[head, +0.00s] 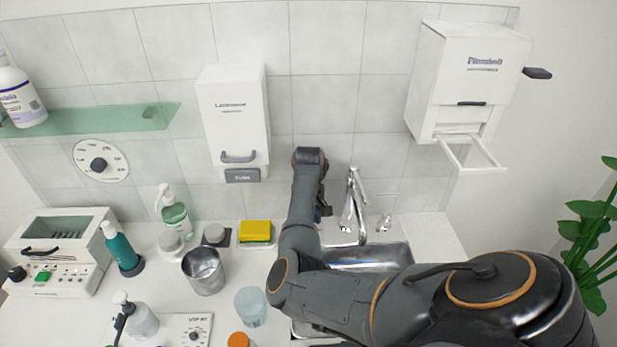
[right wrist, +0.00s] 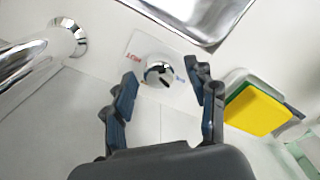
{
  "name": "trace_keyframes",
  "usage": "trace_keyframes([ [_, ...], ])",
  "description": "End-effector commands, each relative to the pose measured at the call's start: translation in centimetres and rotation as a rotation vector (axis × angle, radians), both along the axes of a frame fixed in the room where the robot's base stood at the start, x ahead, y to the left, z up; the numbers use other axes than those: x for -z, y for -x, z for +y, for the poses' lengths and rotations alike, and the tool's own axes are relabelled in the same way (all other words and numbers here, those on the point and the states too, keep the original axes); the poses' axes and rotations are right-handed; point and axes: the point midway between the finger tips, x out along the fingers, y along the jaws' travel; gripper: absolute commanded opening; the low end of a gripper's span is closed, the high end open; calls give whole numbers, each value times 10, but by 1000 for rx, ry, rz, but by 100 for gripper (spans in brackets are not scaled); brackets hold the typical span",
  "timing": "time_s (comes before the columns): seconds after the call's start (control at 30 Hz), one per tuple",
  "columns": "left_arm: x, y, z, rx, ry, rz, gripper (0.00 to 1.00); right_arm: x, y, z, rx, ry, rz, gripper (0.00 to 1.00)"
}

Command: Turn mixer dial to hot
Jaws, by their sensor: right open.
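The mixer dial (right wrist: 158,72) is a round chrome knob on a white plate (right wrist: 138,45), with red lettering on the left and blue lettering on the right. A short dark mark shows on the knob; the lettering is too small to read surely. My right gripper (right wrist: 162,76) is open, its fingertips on either side of the knob with gaps visible; I cannot tell its exact distance. In the head view my right arm and gripper (head: 324,209) reach to the wall beside the faucet, and the dial is hidden there. My left gripper is not in view.
The chrome faucet (head: 350,212) stands close right of my gripper, over the sink (head: 385,257). A yellow-green sponge (head: 256,231) lies close left. A metal cup (head: 204,272) and a clear tumbler (head: 250,306) stand on the counter. Dispensers hang above.

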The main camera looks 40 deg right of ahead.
Motion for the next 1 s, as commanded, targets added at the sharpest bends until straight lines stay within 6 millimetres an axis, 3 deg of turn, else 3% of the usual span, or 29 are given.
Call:
trace_keyframes([
  [0.23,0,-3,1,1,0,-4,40,1,0,0,1,0,0,57],
  [0.5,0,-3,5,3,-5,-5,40,1,0,0,1,0,1,4],
  [1.0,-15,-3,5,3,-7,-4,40,-1,2,0,125,-1,6,2],
])
